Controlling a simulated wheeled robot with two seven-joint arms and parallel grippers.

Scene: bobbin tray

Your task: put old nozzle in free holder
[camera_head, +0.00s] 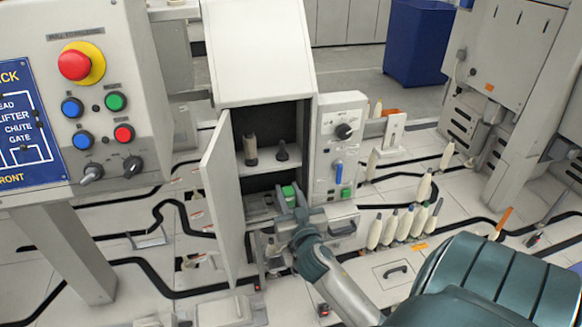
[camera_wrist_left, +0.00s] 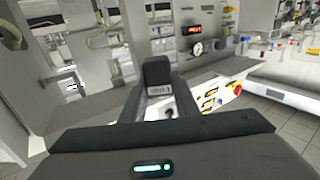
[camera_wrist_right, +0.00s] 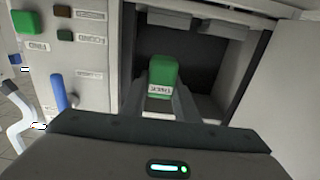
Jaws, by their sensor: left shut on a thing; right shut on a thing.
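My right gripper (camera_head: 293,207) reaches to the lower opening of the open cabinet (camera_head: 260,50). It is shut on a green labelled block (camera_wrist_right: 163,77), which also shows in the head view (camera_head: 289,193). My left gripper (camera_wrist_left: 158,100) shows only in the left wrist view. It is shut on a dark block (camera_wrist_left: 157,72) with a small pale label. On the cabinet's shelf stand a brownish upright nozzle-like piece (camera_head: 250,150) and a dark, shorter piece (camera_head: 281,150). I cannot tell which piece is the old nozzle. No holder is clearly recognisable.
The cabinet door (camera_head: 221,195) stands open to the left. A switch panel (camera_head: 342,145) adjoins the cabinet's right side. A button console (camera_head: 95,95) stands at left. Several pale bobbin-like pieces (camera_head: 407,222) stand at right. A teal padded shape (camera_head: 490,285) fills the lower right.

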